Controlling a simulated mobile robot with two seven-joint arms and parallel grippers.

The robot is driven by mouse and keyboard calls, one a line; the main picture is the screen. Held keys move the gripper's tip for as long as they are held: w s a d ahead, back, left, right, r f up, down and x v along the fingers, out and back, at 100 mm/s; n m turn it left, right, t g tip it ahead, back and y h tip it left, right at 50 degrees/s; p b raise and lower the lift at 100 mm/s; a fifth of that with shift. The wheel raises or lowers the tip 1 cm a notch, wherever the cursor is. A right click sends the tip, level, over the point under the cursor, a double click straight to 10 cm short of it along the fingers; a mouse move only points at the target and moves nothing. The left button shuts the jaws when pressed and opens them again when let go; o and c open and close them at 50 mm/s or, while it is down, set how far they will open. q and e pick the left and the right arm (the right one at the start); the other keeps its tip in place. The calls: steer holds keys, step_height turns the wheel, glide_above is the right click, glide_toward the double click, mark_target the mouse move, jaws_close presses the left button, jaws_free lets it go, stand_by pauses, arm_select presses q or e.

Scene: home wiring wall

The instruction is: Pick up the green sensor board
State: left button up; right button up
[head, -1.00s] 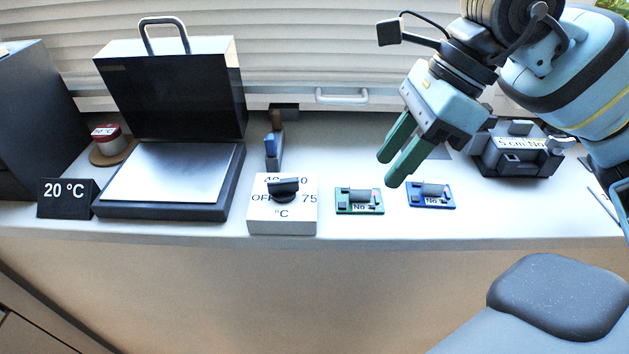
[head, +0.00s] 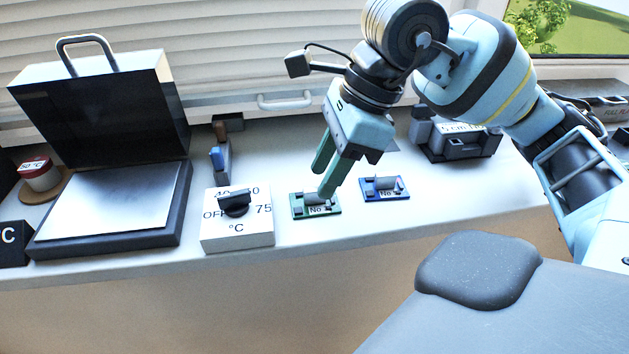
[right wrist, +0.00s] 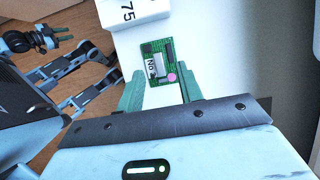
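The green sensor board (head: 316,206) lies flat on the counter, between the white dial box and a blue board (head: 385,189). It carries a grey cylinder and a label starting "No". My right gripper (head: 321,184) is open, its green fingers pointing down just above and behind the green board, one fingertip overlapping it in the head view. In the right wrist view the green board (right wrist: 157,60) shows just beyond the gap between the open fingers (right wrist: 160,88), with nothing held. My left gripper (right wrist: 72,33) seems to show small at the left there; its opening is unclear.
The white dial box (head: 237,232) stands left of the green board. A hot plate with a raised dark lid (head: 100,115) is further left. A dark grey device (head: 455,140) stands behind the blue board at right. The counter's front edge is close by.

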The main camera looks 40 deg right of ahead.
mark_target(315, 197)
steer(key=shift+x, duration=1.4)
steer(key=shift+c, duration=0.3)
jaws_close()
steer(key=shift+r, duration=0.2)
